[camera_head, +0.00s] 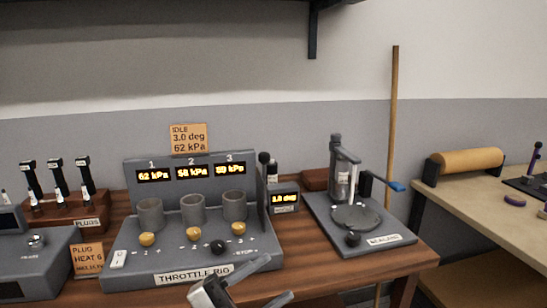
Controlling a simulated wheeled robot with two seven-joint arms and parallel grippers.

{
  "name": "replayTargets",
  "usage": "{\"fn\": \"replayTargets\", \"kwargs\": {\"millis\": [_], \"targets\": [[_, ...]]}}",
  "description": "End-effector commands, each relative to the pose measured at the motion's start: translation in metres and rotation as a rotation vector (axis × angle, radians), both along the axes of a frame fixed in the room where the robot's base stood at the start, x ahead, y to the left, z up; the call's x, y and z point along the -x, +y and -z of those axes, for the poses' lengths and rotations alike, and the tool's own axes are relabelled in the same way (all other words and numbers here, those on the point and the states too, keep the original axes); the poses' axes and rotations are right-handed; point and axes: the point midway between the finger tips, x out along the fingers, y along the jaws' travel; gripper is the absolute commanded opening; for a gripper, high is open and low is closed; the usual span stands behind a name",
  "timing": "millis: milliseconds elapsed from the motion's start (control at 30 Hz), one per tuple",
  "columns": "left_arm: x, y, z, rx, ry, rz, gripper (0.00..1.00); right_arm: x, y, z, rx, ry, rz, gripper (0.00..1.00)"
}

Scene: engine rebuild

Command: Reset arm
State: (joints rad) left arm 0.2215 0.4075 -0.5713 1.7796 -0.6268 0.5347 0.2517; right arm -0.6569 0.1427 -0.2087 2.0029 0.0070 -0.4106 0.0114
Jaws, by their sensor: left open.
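My left gripper (279,277) is at the bottom centre of the head view. Its two fingers are apart and point right, with nothing between them. It is in front of the throttle rig (130,262), a grey unit with three cylinders, yellow and black knobs and three lit displays. The displays appear to read 62, 58 and 59 kPa, though the last two are hard to read. A small display (285,198) beside the rig reads about 1.0 deg. My right gripper is not in view.
The wooden bench (420,249) also holds a grey stand (390,232) with a round plate at the right and a plug rack (65,212) at the left. A second table (450,208) with a tan roll (466,161) stands at the right. A dark shelf (120,8) hangs above.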

Motion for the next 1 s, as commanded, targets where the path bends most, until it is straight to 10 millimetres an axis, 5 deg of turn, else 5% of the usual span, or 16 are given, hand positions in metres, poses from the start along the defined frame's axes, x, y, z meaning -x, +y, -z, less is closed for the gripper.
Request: {"fn": "replayTargets", "kwargs": {"millis": [167,300,500,700,1000], "targets": [[0.003,0.059,0.096,0.205,0.542,-0.395,0.52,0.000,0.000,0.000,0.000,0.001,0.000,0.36],[0.044,0.100,0.183,0.247,0.937,-0.628,0.52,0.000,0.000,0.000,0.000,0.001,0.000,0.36],[0.116,0.130,0.258,0.235,1.313,-0.799,0.52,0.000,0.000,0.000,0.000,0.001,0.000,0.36],[0.146,0.137,0.279,0.224,1.445,-0.846,0.52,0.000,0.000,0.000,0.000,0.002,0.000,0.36],[0.147,0.137,0.280,0.221,1.447,-0.847,0.52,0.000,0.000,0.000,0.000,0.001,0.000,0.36]]}}
